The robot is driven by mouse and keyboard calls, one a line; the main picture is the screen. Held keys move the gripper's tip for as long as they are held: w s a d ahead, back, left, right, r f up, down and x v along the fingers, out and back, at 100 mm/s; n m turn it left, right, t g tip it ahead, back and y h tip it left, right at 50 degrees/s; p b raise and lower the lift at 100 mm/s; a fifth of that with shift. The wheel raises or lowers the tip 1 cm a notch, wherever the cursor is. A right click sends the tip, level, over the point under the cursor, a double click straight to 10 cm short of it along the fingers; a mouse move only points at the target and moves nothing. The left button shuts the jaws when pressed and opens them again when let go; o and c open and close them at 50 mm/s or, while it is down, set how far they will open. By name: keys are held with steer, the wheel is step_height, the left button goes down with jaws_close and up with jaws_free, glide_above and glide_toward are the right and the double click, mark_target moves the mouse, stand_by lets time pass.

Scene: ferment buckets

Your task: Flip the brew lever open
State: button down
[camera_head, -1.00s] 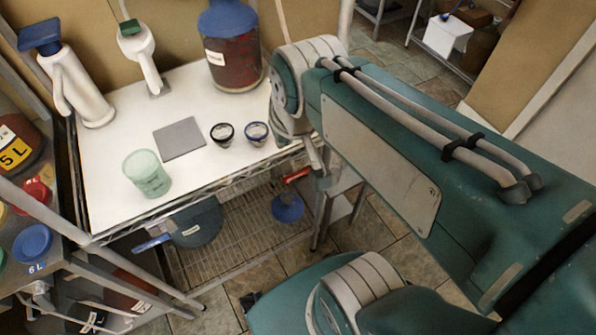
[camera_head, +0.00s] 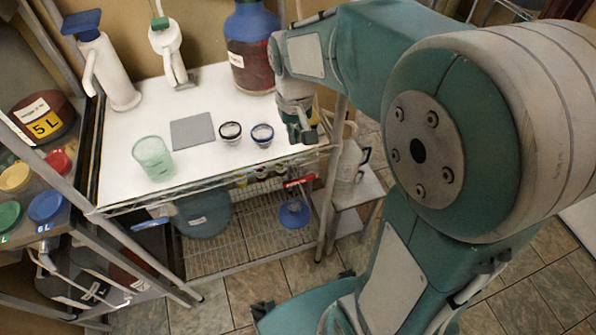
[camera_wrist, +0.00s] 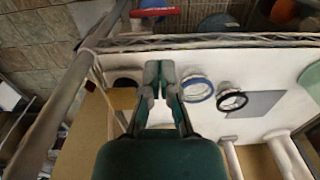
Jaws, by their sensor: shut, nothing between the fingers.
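A red lever-like handle (camera_head: 299,182) shows below the front edge of the white table, above a round blue item (camera_head: 294,213) on the wire shelf. The red handle also shows at the top of the wrist view (camera_wrist: 155,12). I cannot tell for sure that it is the brew lever.
The white table (camera_head: 225,100) holds a blue-lidded jar (camera_head: 250,55), a black-rimmed cup (camera_head: 230,133), a blue-rimmed cup (camera_head: 262,134), a grey mat (camera_head: 192,131), a green cup (camera_head: 153,158) and two white pump-like items. A shelf with tubs stands left. Tiled floor lies in front.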

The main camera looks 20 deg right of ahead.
steer(key=a, duration=0.1)
glide_toward(290, 181)
steer(key=f, duration=0.7)
steer(key=shift+d+f, duration=0.25)
steer(key=shift+d, duration=0.15)
steer(key=shift+d+f, duration=0.1)
steer(key=shift+f, duration=0.1)
steer(key=shift+a+f, duration=0.25)
steer(key=shift+f, duration=0.3)
steer(key=shift+a+f, duration=0.25)
steer(key=shift+f, duration=0.25)
steer(key=shift+r, duration=0.15)
